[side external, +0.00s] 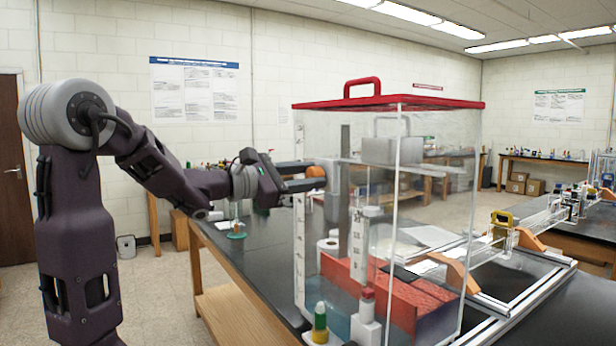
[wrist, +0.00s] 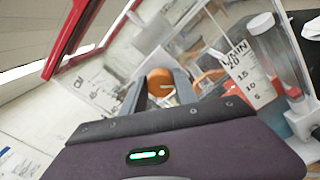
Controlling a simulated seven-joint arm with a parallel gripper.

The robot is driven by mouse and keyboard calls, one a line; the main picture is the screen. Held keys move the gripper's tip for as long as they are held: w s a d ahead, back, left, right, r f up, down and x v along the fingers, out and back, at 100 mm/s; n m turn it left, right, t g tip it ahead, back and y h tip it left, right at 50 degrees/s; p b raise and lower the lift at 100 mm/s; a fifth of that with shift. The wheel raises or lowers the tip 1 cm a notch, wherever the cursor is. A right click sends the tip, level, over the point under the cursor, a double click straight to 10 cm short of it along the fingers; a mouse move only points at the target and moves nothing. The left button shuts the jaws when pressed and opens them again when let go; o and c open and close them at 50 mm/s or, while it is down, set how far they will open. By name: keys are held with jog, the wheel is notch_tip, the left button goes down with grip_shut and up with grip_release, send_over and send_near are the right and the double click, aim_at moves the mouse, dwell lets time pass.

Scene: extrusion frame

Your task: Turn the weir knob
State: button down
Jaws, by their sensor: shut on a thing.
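The weir knob is an orange knob (side external: 316,170) at the upper left side of a clear tank (side external: 437,200) with a red lid (side external: 388,103). My gripper (side external: 304,177) comes in from the left, level with the knob, and its fingers are shut on it. In the wrist view the orange knob (wrist: 160,80) shows between the two grey fingers (wrist: 164,92), which hide part of it. I cannot tell how far the knob is turned.
A metal rail frame (side external: 520,290) lies on the dark bench to the right.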

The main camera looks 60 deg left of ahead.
jog(key=c, duration=0.9)
grip_release()
jog(key=shift+c, duration=0.2)
jog(key=s, duration=0.7)
